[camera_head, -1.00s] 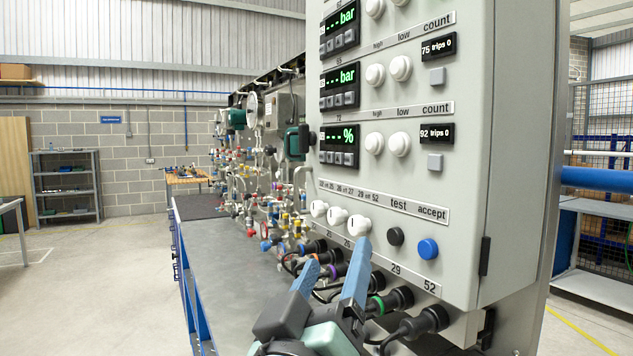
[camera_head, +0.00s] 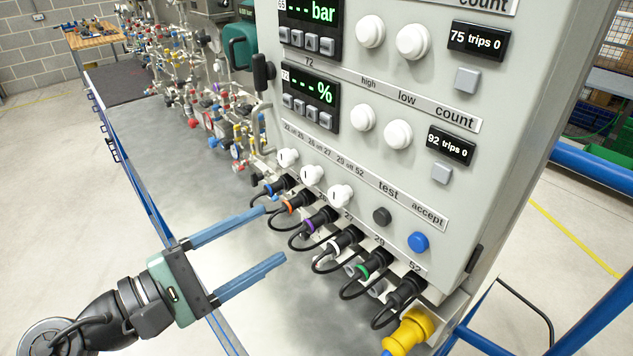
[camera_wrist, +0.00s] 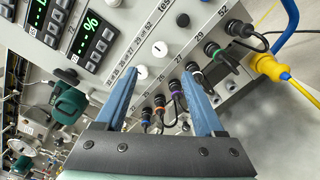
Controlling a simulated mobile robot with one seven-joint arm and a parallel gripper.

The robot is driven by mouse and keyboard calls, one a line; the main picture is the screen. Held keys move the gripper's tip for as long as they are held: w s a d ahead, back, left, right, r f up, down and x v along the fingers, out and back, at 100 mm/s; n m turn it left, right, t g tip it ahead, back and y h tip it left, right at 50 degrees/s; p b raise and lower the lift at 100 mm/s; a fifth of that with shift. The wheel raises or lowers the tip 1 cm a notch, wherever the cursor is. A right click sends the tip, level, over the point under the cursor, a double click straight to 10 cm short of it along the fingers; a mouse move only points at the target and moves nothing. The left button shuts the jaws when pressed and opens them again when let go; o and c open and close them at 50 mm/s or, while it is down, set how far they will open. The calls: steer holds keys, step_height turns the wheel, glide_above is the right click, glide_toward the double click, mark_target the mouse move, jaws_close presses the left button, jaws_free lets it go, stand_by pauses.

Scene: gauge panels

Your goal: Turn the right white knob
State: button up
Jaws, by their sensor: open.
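Three small white knobs with dark line marks sit in a row low on the grey panel. The right white knob (camera_head: 340,195) is under the "29 off 52" label; the middle knob (camera_head: 312,175) and left knob (camera_head: 287,158) are to its left. In the wrist view the right knob (camera_wrist: 160,48) and middle knob (camera_wrist: 142,72) show between the finger lines; the left one seems hidden behind a finger. My gripper (camera_head: 275,234) has two blue fingers, open and empty, pointing at the panel's lower part, apart from the knobs.
Several black cable plugs (camera_head: 367,262) with coloured rings stick out below the knobs, near my fingers. A black button (camera_head: 382,216) and a blue button (camera_head: 418,241) are to the right. Larger round white knobs (camera_head: 398,134) sit above. A yellow connector (camera_head: 408,330) is at the lower right.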

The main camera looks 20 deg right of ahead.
mark_target(333, 199)
steer(key=p+x, duration=0.4)
steer(key=x, duration=0.6)
steer(key=shift+w+d+r, duration=0.1)
steer(key=shift+d, duration=0.3)
steer(key=shift+w+d, duration=0.2)
steer(key=shift+d, duration=0.25)
jaws_close()
